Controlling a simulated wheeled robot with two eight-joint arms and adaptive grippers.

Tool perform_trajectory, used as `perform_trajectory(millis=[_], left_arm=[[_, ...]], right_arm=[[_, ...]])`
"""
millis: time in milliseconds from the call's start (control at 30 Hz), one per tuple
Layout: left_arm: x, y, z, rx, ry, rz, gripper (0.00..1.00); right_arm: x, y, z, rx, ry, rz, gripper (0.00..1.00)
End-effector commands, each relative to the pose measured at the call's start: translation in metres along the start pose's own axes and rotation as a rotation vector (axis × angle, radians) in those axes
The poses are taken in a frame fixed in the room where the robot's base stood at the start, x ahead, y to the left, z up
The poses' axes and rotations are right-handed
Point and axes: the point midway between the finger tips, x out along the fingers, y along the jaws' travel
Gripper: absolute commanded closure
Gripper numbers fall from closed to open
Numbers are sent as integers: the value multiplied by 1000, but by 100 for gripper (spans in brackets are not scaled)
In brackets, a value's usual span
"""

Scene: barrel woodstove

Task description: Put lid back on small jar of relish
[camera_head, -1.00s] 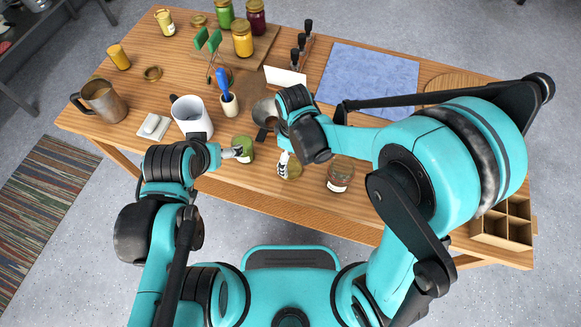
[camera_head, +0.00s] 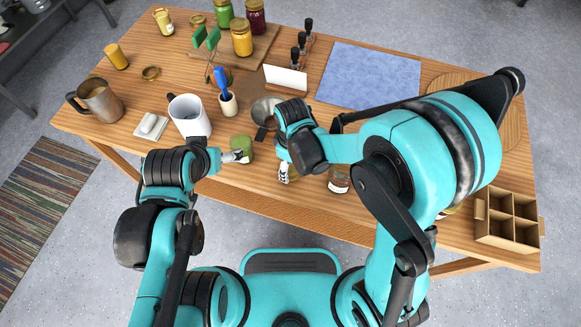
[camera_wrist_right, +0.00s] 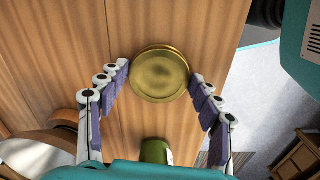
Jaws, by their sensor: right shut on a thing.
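A small green jar (camera_head: 241,148) stands near the table's front edge; part of it shows at the bottom of the right wrist view (camera_wrist_right: 155,150). My left gripper (camera_head: 236,156) is at the jar's left side; whether its fingers are closed on it cannot be seen. My right gripper (camera_wrist_right: 160,75) is shut on a round gold lid (camera_wrist_right: 159,74), held between its fingertips. In the head view the right gripper (camera_head: 285,168) is right of the green jar and hides most of the lid.
A glass jar (camera_head: 339,180) stands to the right, partly covered by my right arm. Behind are a white mug (camera_head: 189,117), a cup with a blue-handled tool (camera_head: 228,103) and a metal bowl (camera_head: 263,110). A divided box (camera_head: 508,220) stands at the right edge.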

Motion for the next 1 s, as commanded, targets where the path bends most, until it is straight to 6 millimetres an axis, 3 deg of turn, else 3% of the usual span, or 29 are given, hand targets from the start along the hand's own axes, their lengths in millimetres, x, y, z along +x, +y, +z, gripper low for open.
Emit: perform_trajectory(millis=[367, 600, 1000], left_arm=[[-4, 0, -3, 0, 0, 0, 16], [-21, 0, -15, 0, 0, 0, 16], [-45, 0, -32, 0, 0, 0, 16]], right_arm=[[-8, 0, 0, 0, 0, 0, 51], [-48, 0, 0, 0, 0, 0, 51], [-97, -71, 55, -2, 0, 0, 51]])
